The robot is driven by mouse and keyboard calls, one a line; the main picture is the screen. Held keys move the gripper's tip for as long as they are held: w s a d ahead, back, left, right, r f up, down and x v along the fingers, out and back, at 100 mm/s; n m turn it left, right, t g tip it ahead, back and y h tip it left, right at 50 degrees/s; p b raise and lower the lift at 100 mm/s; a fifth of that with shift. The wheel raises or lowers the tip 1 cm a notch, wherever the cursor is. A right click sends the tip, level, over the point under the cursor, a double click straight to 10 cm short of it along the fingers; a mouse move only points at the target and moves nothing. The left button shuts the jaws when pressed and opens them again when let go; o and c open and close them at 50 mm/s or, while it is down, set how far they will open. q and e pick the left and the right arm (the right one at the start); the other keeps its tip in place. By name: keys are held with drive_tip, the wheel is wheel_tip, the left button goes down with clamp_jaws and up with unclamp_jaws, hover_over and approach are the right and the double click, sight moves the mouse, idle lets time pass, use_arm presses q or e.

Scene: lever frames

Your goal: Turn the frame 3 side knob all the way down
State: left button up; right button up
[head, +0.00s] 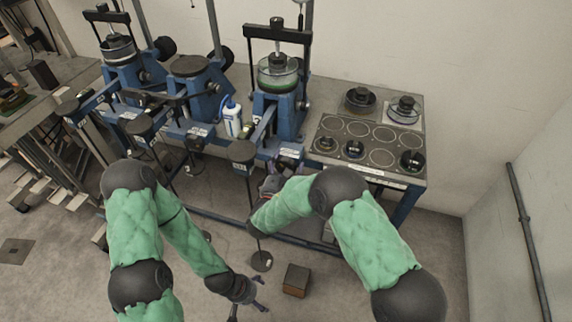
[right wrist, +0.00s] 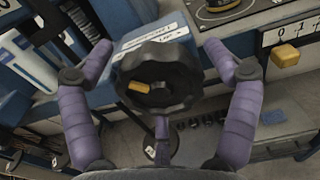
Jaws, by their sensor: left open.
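Frame 3 appears to be the rightmost blue lever frame (head: 278,112), with a green-filled glass dish on it. In the right wrist view a black lobed side knob (right wrist: 158,82) with a yellow mark left of its centre faces me, below a white label. My right gripper (head: 268,187) is at the front of this frame. Its purple fingers (right wrist: 160,85) are spread on both sides of the knob, with a gap visible on each side; a third finger shows below. My left gripper (head: 248,307) is open and empty, low over the floor.
Two more blue frames (head: 190,88) stand to the left. A white bottle (head: 232,118) is between frames. A bench plate (head: 365,143) with weights is at right. A brown block (head: 296,280) lies on the floor. A yellow tab (right wrist: 285,55) on a scale is right of the knob.

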drive_tip(key=shift+s+a, duration=0.1)
drive_tip(key=shift+s, duration=0.1)
drive_tip(key=v, duration=0.6)
idle(0.4)
